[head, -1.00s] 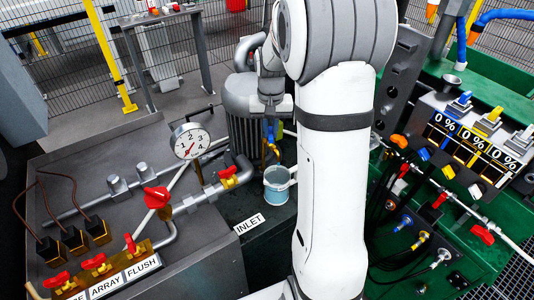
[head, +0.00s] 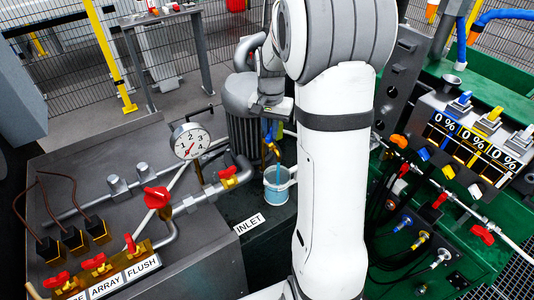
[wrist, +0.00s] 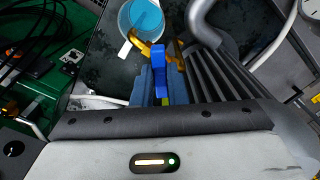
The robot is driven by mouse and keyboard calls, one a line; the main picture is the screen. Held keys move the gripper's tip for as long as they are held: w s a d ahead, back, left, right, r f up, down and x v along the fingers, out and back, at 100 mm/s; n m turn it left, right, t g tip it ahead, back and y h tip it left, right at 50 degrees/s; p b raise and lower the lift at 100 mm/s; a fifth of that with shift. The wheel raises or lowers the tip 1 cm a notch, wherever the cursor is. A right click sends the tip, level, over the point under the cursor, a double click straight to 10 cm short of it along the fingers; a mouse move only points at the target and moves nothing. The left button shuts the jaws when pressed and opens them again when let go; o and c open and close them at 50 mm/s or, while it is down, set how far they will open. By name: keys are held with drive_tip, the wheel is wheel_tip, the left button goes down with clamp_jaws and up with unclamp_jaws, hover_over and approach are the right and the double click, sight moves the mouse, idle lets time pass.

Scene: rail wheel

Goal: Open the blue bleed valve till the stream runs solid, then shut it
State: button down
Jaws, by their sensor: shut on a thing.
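The blue bleed valve handle (wrist: 157,68) stands between my fingers in the wrist view, above a brass valve body (wrist: 147,48). My gripper (wrist: 161,88) is shut on this handle. In the head view my gripper (head: 270,124) is beside the grey tank, and the brass spout (head: 273,150) hangs below it. A light blue bucket (head: 278,190) stands under the spout; it also shows in the wrist view (wrist: 124,22). Blue liquid (wrist: 146,17) shows in it. A blue streak runs down into the bucket in the head view; whether it is solid I cannot tell.
The ribbed grey tank (head: 243,105) and its pipe stand close beside my gripper. A pressure gauge (head: 190,141) and red-handled valves (head: 157,197) are to the left. A green panel with cables (head: 420,240) is to the right.

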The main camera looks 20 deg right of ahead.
drive_tip(key=m, duration=0.3)
drive_tip(key=shift+m, duration=0.4)
drive_tip(key=m, duration=0.3)
drive_tip(key=shift+m, duration=0.4)
drive_tip(key=c, duration=1.2)
unclamp_jaws()
drive_tip(key=shift+c, duration=0.2)
drive_tip(key=shift+r, duration=0.1)
drive_tip(key=shift+r+p, duration=2.15)
drive_tip(key=shift+r, duration=0.8)
